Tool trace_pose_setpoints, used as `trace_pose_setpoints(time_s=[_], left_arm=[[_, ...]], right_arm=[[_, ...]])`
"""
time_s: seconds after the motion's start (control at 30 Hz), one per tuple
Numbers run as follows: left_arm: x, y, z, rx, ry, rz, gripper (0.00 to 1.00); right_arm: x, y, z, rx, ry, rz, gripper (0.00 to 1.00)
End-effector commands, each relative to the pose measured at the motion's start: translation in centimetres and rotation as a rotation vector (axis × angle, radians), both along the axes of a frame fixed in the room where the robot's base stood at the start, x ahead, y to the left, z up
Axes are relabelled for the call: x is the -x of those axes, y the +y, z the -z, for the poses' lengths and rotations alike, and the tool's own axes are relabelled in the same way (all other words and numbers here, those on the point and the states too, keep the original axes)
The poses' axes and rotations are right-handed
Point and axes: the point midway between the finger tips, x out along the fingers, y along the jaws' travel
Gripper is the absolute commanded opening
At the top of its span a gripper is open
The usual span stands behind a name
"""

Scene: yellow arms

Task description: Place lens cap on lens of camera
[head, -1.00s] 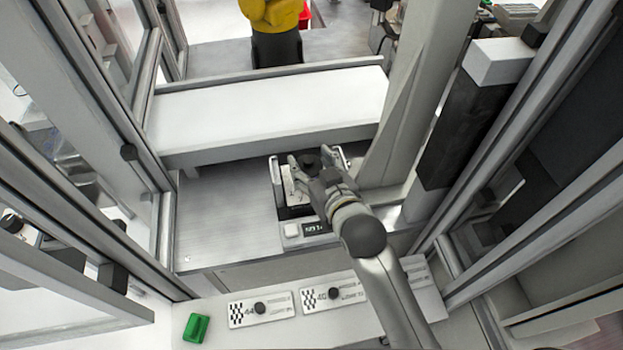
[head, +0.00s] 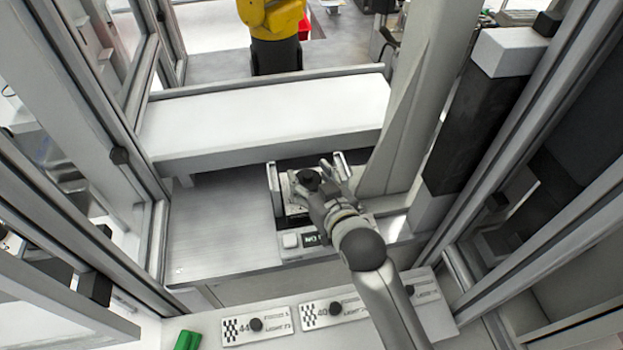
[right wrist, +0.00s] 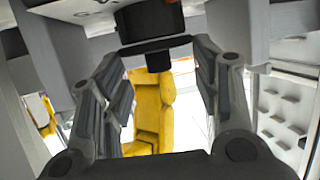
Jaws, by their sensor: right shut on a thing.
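The lens cap (right wrist: 155,45) is a thin black disc, seen edge-on between the fingers of my right gripper (right wrist: 152,50) in the right wrist view. That view looks upside down. The black lens (right wrist: 148,20) of the camera, with an orange mark, lies in line with the cap, at the top of the picture. I cannot tell whether cap and lens touch. In the head view, the cap (head: 307,180) shows as a dark round top at my right gripper (head: 313,181), over the grey fixture. It hides the lens there. My left gripper is not in view.
The fixture (head: 274,190) has upright side plates and a small display in front. A white beam (head: 260,120) runs behind it and a thick grey post (head: 410,110) stands close on the right. A front ledge carries labelled plates with knobs (head: 256,325) and a green object (head: 187,340).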

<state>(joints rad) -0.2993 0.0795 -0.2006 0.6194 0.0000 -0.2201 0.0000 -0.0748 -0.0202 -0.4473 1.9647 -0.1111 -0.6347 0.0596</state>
Motion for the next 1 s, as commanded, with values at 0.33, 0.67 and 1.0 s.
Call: trace_pose_setpoints(time_s=[0.33, 0.67, 1.0], left_arm=[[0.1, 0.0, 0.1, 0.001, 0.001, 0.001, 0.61], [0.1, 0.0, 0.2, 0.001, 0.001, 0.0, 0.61], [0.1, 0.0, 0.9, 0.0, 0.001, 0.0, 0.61]], right_arm=[[0.0, 0.0, 0.3, 0.0, 0.001, 0.0, 0.66], [1.2, -0.5, -0.3, 0.0, 0.0, 0.0, 0.66], [6.4, -2.6, -2.0, 0.001, 0.002, 0.0, 0.66]])
